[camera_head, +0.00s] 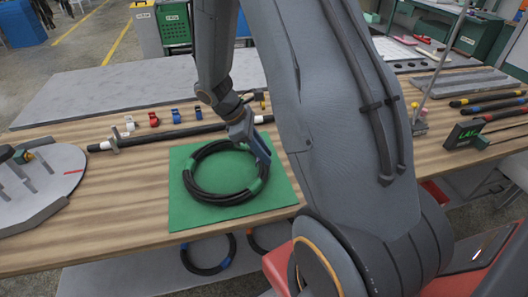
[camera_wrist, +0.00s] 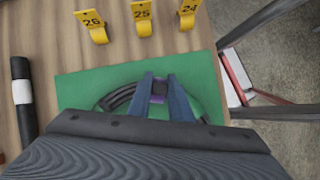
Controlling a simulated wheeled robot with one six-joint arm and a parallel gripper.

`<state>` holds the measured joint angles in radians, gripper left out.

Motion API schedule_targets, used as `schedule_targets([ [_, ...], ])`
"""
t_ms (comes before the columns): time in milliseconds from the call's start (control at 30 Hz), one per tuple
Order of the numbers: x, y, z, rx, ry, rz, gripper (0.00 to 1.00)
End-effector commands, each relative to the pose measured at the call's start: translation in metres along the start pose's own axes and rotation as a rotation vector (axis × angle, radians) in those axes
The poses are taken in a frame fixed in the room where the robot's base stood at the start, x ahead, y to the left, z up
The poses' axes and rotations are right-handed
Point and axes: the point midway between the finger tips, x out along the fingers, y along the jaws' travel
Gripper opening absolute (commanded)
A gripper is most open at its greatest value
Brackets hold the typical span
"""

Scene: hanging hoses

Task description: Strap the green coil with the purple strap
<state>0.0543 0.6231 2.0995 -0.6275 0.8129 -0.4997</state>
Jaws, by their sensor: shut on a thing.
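The coil (camera_head: 189,177) is a ring of black hose with a green band on its right side, lying flat on a green mat (camera_head: 182,216). Part of it shows in the wrist view (camera_wrist: 121,97); my arm hides much of the rest there. My gripper (camera_head: 262,152) is over the far right part of the ring, its blue fingers pointing down at the hose. In the wrist view my gripper (camera_wrist: 158,92) is shut on a small purple piece, the purple strap (camera_wrist: 157,99). I cannot tell whether the strap goes around the hose.
Small white, red (camera_head: 153,119) and blue clips stand in a row behind the mat, beside a black rod (camera_head: 165,134). Numbered yellow tags (camera_wrist: 143,22) stand beyond the mat. A grey board (camera_head: 40,185) lies at left. More coils (camera_head: 208,268) lie below the table.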

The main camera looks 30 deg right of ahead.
Motion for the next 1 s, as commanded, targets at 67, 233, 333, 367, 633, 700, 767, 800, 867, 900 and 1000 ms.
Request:
schedule_targets([
  [67,0.0,0.0,0.0,0.0,0.0,0.0,0.0],
  [233,0.0,0.0,0.0,0.0,0.0,0.0,0.0],
  [333,0.001,0.0,-0.001,0.0,0.0,0.0,0.0],
  [367,0.002,0.0,-0.001,0.0,0.0,0.0,0.0],
  [633,0.008,0.0,-0.004,0.0,0.0,0.0,0.0],
  [700,0.009,0.0,-0.005,0.0,0.0,0.0,0.0],
  [767,0.011,0.0,-0.006,0.0,0.0,0.0,0.0],
  [800,0.012,0.0,-0.007,0.0,0.0,0.0,0.0],
  [867,0.013,0.0,-0.007,0.0,0.0,0.0,0.0],
  [900,0.014,0.0,-0.008,0.0,0.0,0.0,0.0],
  [1000,0.016,0.0,-0.009,0.0,0.0,0.0,0.0],
])
